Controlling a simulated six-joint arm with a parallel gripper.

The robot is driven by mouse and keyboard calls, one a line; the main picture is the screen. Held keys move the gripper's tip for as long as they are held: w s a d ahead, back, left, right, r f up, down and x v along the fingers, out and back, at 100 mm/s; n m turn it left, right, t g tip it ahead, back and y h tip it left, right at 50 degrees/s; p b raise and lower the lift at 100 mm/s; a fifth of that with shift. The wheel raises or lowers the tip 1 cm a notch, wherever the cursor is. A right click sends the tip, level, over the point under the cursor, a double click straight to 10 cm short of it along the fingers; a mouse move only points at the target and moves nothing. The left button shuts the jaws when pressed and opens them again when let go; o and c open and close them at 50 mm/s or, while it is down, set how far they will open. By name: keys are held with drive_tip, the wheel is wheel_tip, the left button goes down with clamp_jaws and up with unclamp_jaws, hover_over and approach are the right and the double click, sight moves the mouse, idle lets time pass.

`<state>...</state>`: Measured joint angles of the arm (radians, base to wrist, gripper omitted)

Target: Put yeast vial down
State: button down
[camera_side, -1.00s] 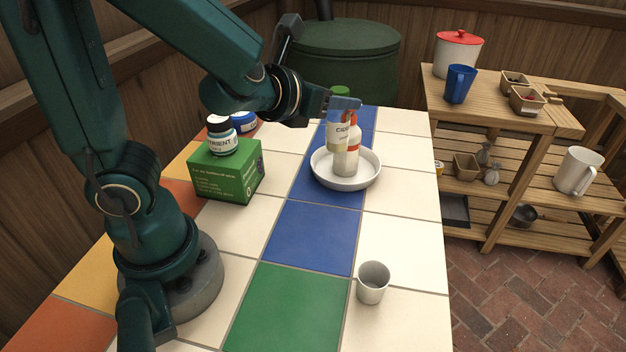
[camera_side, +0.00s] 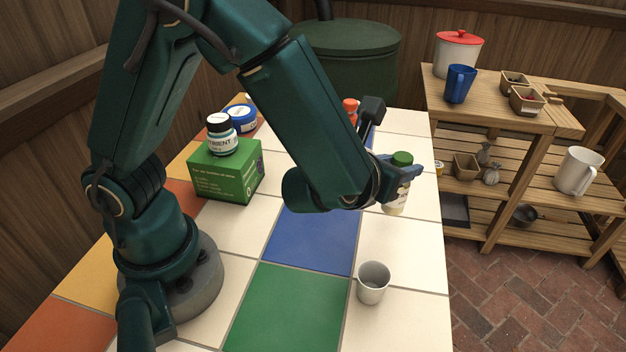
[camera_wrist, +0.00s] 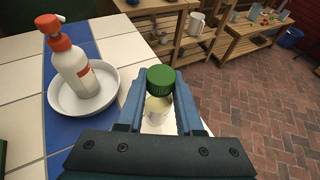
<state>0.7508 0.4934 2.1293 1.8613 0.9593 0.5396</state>
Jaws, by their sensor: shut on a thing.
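The yeast vial (camera_side: 398,196) has a green cap and a pale labelled body. My gripper (camera_side: 404,173) is shut on it near the right edge of the tiled table. The vial is about upright; whether its base touches the table I cannot tell. In the wrist view the vial (camera_wrist: 158,108) sits between the two blue fingers of my gripper (camera_wrist: 160,95), over a white tile by the table edge.
A white dish (camera_wrist: 113,84) holding a red-topped spray bottle (camera_wrist: 82,75) stands left of the vial in the wrist view. A grey cup (camera_side: 373,283) stands nearer the front. A green box (camera_side: 228,172) carries a dark-capped jar (camera_side: 221,136). White tiles around the vial are clear.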

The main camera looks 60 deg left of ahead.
drive_tip(key=shift+f, duration=2)
drive_tip(key=shift+f, duration=0.1)
drive_tip(key=c, duration=0.6)
unclamp_jaws()
drive_tip(key=shift+f, duration=0.1)
drive_tip(key=shift+o, duration=0.2)
